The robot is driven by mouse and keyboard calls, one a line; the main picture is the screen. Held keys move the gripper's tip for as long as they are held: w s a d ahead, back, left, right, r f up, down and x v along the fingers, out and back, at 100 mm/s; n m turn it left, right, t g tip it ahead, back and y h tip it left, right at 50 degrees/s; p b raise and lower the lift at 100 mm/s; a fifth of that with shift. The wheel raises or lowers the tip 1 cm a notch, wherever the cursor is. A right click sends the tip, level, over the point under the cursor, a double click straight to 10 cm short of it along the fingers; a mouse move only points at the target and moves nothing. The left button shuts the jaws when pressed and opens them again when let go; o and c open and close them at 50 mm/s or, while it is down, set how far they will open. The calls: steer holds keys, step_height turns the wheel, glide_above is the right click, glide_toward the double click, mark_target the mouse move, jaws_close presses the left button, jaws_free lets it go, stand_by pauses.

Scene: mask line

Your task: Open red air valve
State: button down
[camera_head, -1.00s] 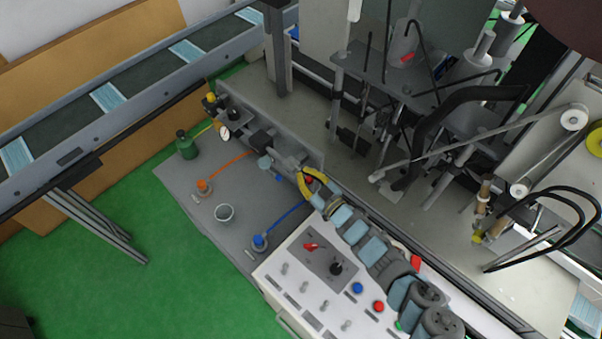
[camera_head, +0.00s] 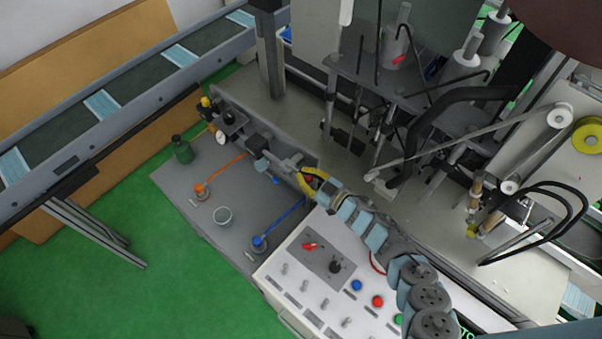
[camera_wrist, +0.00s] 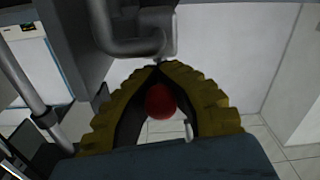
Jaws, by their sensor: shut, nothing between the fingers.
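A round red knob (camera_wrist: 160,101), which looks like the red air valve, shows in the wrist view through the gap between my yellow finger pads. In the head view a small red spot (camera_head: 308,178) shows beside my gripper (camera_head: 304,174), at the pipework by the machine's edge; most of it is hidden. My gripper (camera_wrist: 155,69) has its fingertips together in the wrist view, with a grey pipe (camera_wrist: 130,40) just beyond them. I cannot tell whether the finger pads touch the knob.
A white control panel (camera_head: 290,308) with a red lever (camera_head: 309,246) and coloured buttons lies below my arm. A conveyor (camera_head: 140,80) runs behind.

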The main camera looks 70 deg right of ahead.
stand_by(0.3)
steer(key=c, duration=1.2)
jaws_free()
steer(key=v, duration=1.2)
